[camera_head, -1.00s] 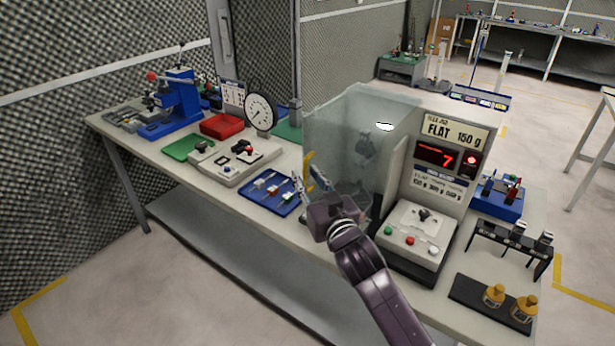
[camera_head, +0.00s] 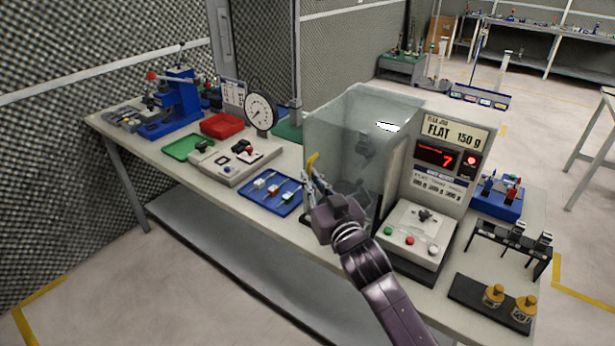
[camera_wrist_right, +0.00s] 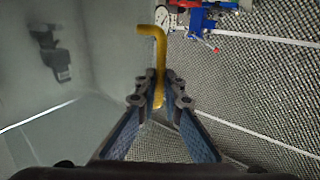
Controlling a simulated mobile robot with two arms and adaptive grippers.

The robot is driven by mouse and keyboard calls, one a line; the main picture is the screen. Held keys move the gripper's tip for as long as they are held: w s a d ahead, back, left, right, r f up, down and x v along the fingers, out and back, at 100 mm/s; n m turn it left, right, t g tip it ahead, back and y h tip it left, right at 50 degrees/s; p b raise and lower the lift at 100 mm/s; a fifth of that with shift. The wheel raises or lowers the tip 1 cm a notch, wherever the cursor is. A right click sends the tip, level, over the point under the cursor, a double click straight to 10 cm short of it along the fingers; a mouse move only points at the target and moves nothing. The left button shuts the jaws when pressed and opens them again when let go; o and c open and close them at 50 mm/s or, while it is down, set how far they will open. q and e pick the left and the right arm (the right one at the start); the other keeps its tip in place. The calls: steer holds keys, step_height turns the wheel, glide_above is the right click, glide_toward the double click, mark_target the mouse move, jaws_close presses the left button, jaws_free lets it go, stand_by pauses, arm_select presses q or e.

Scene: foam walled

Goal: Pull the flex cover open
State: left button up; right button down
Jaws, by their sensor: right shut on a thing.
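The flex cover (camera_head: 340,125) is a clear, box-shaped guard beside the grey machine with the "FLAT 150 g" panel. It stands closed around a dark fixture inside, seen through its walls. A yellow handle (camera_head: 312,162) sticks up at the cover's left front edge; it also shows in the right wrist view (camera_wrist_right: 160,62). My right gripper (camera_head: 309,183) is at this handle. In the right wrist view its fingers (camera_wrist_right: 158,98) are closed on the handle's lower part, with the cover wall to the left. My left gripper is not in view.
The machine's control box (camera_head: 415,232) with coloured buttons is right of my arm. A blue tray (camera_head: 270,192) with small tools lies left of the gripper. A dial gauge (camera_head: 259,112) stands behind it. Floor in front of the bench (camera_head: 165,170) is clear.

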steer(key=s+d+p, duration=0.5)
steer(key=s+d, duration=0.5)
steer(key=d, duration=0.4)
steer(key=shift+s, duration=0.15)
steer(key=c, duration=2)
jaws_free()
steer(key=shift+c, duration=0.2)
steer(key=shift+s, duration=0.1)
steer(key=v, duration=1.2)
